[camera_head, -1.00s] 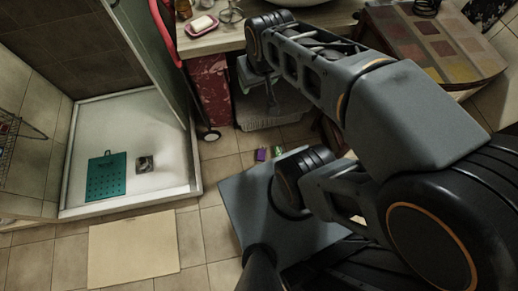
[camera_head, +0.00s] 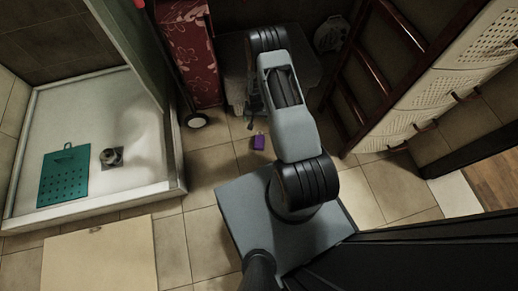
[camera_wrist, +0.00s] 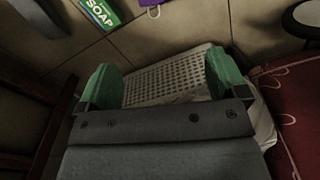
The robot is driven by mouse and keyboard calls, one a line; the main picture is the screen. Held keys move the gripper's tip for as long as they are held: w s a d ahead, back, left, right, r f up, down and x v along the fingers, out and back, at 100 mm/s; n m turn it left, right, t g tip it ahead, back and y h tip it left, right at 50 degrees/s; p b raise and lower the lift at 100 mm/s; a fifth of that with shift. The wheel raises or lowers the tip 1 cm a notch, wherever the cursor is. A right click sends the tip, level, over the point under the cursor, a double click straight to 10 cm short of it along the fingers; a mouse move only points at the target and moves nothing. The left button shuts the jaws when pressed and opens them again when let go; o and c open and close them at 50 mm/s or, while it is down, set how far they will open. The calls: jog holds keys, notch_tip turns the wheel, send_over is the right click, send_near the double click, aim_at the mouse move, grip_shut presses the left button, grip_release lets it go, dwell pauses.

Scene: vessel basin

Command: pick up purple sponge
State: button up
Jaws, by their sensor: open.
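The purple sponge (camera_head: 259,142) lies on the tiled floor, just left of my arm in the head view. In the wrist view only part of a purple item (camera_wrist: 149,4) shows, cut off by the top edge. My gripper (camera_wrist: 164,80) is open and empty in the wrist view, its two green fingertips wide apart. It faces a pale perforated basket, and the purple item is beyond the fingertips, apart from them. In the head view my gripper is mostly hidden behind my arm.
A green soap box (camera_wrist: 101,12) lies left of the purple item. A dark red ladder-like rack (camera_head: 362,75) stands at right. A shower tray (camera_head: 140,190) is at left.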

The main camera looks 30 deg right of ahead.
jog(key=b, duration=0.6)
send_over(259, 142)
jog(key=shift+m, duration=0.3)
notch_tip(259, 142, down, 18)
jog(key=shift+s+r, duration=0.15)
jog(key=shift+r, duration=0.05)
jog(key=shift+f+b, duration=1.6)
jog(key=shift+f, duration=1.35)
jog(key=shift+r, duration=0.1)
jog(key=c, duration=1.1)
jog(key=shift+o, duration=0.2)
